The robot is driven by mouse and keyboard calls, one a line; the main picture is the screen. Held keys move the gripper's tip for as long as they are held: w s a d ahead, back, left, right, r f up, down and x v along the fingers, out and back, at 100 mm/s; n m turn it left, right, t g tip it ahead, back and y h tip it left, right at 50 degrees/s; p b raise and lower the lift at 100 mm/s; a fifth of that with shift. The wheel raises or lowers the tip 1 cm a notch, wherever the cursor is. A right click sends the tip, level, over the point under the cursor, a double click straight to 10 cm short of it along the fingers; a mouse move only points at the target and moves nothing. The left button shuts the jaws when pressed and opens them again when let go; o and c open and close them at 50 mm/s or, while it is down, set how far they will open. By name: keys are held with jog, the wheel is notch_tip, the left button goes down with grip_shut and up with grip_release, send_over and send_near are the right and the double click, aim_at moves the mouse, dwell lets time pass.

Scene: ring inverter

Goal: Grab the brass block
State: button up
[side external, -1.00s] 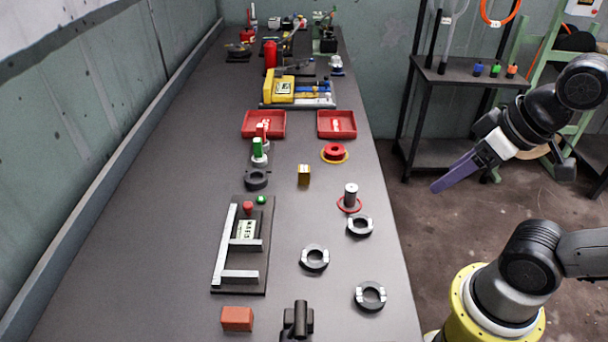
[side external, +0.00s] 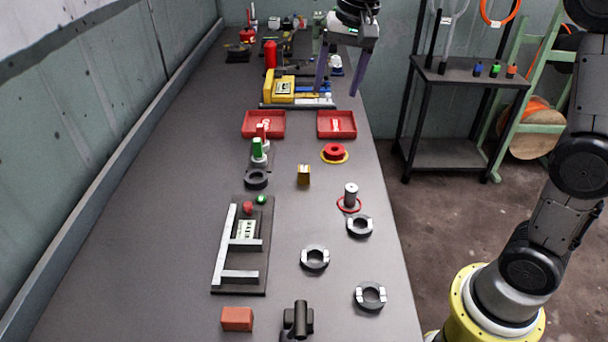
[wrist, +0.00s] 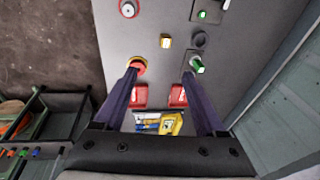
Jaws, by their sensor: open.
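The brass block (side external: 304,175) is a small golden cube on the grey table, right of the black ring and below the red trays. It also shows in the wrist view (wrist: 166,42), beyond my fingertips and between their lines. My gripper (side external: 339,90) is open and empty, with two purple fingers pointing down. It is in the air over the far part of the table, apart from the block. In the wrist view my gripper's fingers (wrist: 161,73) spread on both sides.
Near the block are a black ring (side external: 256,180), a green-topped post (side external: 258,151), a red knob on a yellow base (side external: 334,152) and a metal cylinder (side external: 350,195). Two red trays (side external: 264,125) (side external: 337,125) lie behind. Several rings and a bracket fixture (side external: 240,273) are in front.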

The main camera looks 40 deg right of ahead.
jog(key=w+f+g, duration=0.2)
jog(key=w+f, duration=0.6)
send_over(304, 168)
jog(key=shift+g, duration=0.3)
jog(key=f, duration=1.2)
jog(key=shift+s+d+f, duration=0.15)
jog(key=shift+s+f, duration=0.05)
jog(key=shift+w+a+f, duration=0.1)
jog(key=shift+a+f, duration=0.05)
jog(key=shift+f, duration=1.35)
jog(key=shift+a+f, duration=0.1)
jog(key=shift+f, duration=1.35)
grip_shut()
jog(key=shift+r, duration=0.1)
